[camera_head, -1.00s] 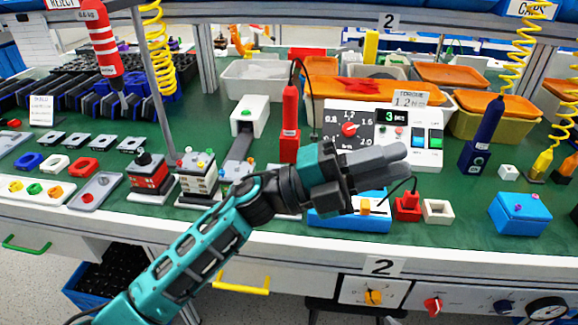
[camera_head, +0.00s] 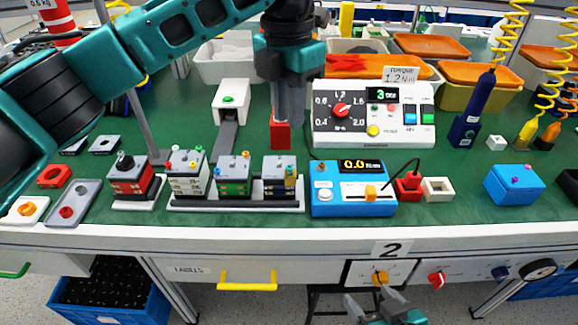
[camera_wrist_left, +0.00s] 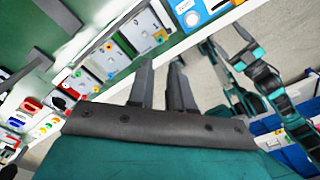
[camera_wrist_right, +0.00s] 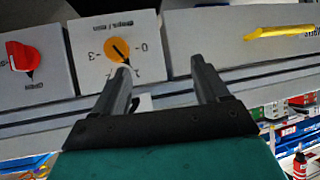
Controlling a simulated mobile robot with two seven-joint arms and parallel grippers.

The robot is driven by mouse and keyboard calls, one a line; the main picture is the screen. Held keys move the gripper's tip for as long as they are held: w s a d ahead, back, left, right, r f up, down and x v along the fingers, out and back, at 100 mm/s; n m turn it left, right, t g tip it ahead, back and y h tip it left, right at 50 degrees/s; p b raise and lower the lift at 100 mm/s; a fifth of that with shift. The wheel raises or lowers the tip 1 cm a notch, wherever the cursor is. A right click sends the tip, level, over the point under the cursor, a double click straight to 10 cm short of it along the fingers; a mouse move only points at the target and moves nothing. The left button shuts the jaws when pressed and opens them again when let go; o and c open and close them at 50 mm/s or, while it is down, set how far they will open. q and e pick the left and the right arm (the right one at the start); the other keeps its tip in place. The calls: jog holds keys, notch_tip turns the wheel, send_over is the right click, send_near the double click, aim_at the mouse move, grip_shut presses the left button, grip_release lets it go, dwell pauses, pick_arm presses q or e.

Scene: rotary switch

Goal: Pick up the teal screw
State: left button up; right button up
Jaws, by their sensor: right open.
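Small coloured screw-like pieces sit on a row of blocks on the bench; the pale striped block (camera_head: 187,172) carries several, but I cannot tell for sure which is teal. These blocks also show in the left wrist view (camera_wrist_left: 110,52). My left gripper (camera_head: 290,118) points down behind the row, in front of the red tool's base, which it partly hides. Its fingers (camera_wrist_left: 161,64) stand a narrow gap apart with nothing between them. My right gripper (camera_head: 378,296) is open and empty below the bench's front edge, by the orange knob (camera_wrist_right: 117,49).
A blue box with a display (camera_head: 352,188) stands right of the blocks. A white control panel (camera_head: 368,112) stands behind it. A grey post (camera_head: 135,90) rises left of the blocks. A yellow drawer handle (camera_head: 247,282) juts from the front.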

aim_at(290, 166)
pick_arm(q)
notch_tip(290, 166, down, 11)
jog(key=shift+b, duration=0.4)
jog(key=shift+c, duration=0.2)
grip_shut()
